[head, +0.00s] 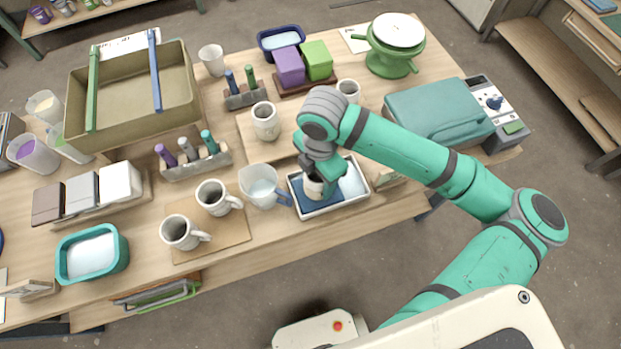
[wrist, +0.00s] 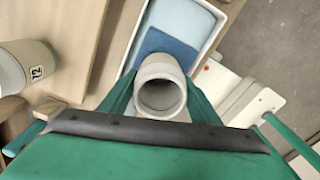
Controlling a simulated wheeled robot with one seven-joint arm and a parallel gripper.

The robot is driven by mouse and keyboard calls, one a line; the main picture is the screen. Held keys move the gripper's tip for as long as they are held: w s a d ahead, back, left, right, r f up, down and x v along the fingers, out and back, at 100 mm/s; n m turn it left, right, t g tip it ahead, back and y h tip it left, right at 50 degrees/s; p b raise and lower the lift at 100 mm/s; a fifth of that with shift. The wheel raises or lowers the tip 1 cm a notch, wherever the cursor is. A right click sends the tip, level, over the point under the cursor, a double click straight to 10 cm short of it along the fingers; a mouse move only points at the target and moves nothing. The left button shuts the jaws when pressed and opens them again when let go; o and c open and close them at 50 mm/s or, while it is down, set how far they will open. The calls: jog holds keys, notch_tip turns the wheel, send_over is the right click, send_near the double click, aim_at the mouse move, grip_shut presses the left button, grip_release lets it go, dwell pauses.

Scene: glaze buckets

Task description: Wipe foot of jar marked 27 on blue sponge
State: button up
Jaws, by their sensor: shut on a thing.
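My gripper (head: 318,174) is shut on a pale stoneware jar (head: 314,189), which also shows mouth-up in the wrist view (wrist: 162,86). The jar is upright over the blue sponge (head: 322,203), at the left part of a white tray (head: 319,213). The sponge also shows in the wrist view (wrist: 165,48), beyond the jar. I cannot tell whether the jar's foot touches it. No number shows on the held jar. Another jar (head: 265,121) stands on a board behind; its label in the wrist view (wrist: 37,72) has a 7 and a 2, turned sideways.
A clear pitcher (head: 260,185) stands close left of the tray, with two mugs (head: 184,232) farther left. A third pale jar (head: 348,90) stands behind my arm. A teal case (head: 438,110) lies to the right. The table's front edge is close to the tray.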

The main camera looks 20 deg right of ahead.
jog(key=shift+d+f, duration=0.1)
jog(key=shift+d, duration=1.8)
jog(key=shift+a, duration=3.55)
jog(key=shift+d, duration=3.55)
jog(key=shift+r, duration=3.6)
jog(key=shift+w, duration=0.1)
